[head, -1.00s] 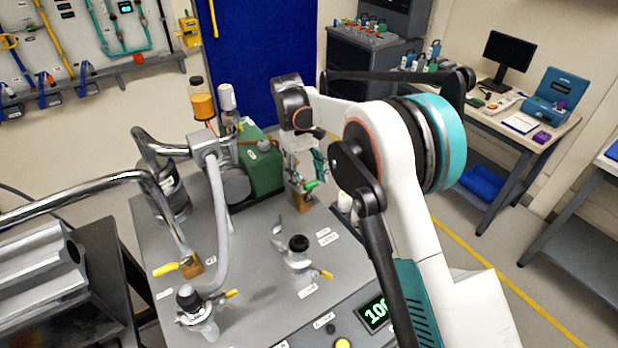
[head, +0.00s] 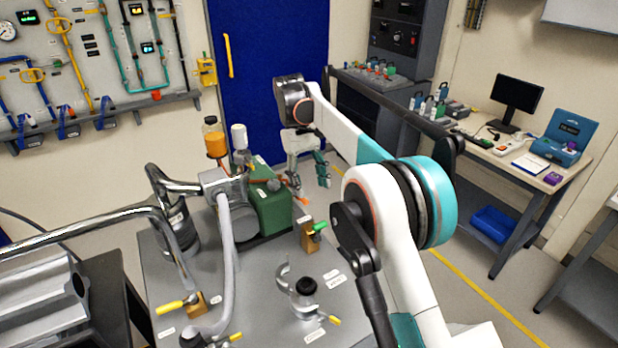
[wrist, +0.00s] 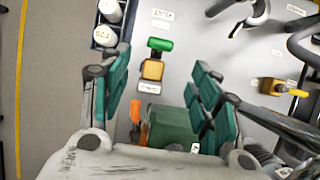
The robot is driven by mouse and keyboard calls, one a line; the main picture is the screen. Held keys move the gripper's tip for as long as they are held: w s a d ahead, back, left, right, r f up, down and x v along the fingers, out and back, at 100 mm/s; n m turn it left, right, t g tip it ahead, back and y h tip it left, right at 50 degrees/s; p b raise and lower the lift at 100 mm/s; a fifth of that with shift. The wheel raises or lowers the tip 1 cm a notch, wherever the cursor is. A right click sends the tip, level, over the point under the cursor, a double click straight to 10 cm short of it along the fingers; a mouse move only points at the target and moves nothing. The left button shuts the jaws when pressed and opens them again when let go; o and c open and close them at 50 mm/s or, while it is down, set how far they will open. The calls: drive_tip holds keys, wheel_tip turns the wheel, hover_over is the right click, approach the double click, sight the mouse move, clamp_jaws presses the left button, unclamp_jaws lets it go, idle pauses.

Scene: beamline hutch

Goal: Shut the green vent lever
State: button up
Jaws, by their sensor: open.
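The green vent lever (head: 320,227) sits on a brass valve block (head: 307,236) on the grey bench top. In the head view its handle sticks out to the right of the block. In the wrist view the green lever (wrist: 160,44) lies just beyond the upper edge of the brass block (wrist: 152,70). My gripper (head: 308,182) is open and empty, with teal fingers, above and behind the lever and apart from it. In the wrist view the block shows between my open fingers (wrist: 160,76), with the lever farther up.
A green pump (head: 272,212) with an orange part (wrist: 138,112) stands close beside the lever. A yellow-handled valve (head: 172,307) is at the left. A black-knobbed fitting (head: 305,287) stands in front. White bottles (wrist: 110,10) are near the lever in the wrist view.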

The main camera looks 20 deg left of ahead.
drive_tip(key=shift+w+a+r, duration=0.15)
drive_tip(key=shift+a+r, duration=0.05)
drive_tip(key=shift+r, duration=0.5)
drive_tip(key=shift+w+f, duration=0.1)
drive_tip(key=shift+f, duration=0.15)
drive_tip(key=c, duration=0.8)
drive_tip(key=f+m+y, duration=0.1)
drive_tip(key=d+f+m+y, duration=0.1)
drive_tip(key=w+d+f+m+t+y, duration=0.1)
drive_tip(key=shift+f, duration=0.3)
clamp_jaws()
drive_tip(key=s+d+m+t+y, duration=0.9)
drive_tip(key=s+d+m, duration=0.5)
drive_tip(key=d+m, duration=0.1)
drive_tip(key=b+x, duration=0.5)
drive_tip(key=x, duration=0.8)
drive_tip(key=shift+w+a+r, duration=0.2)
drive_tip(key=shift+w+a, duration=0.15)
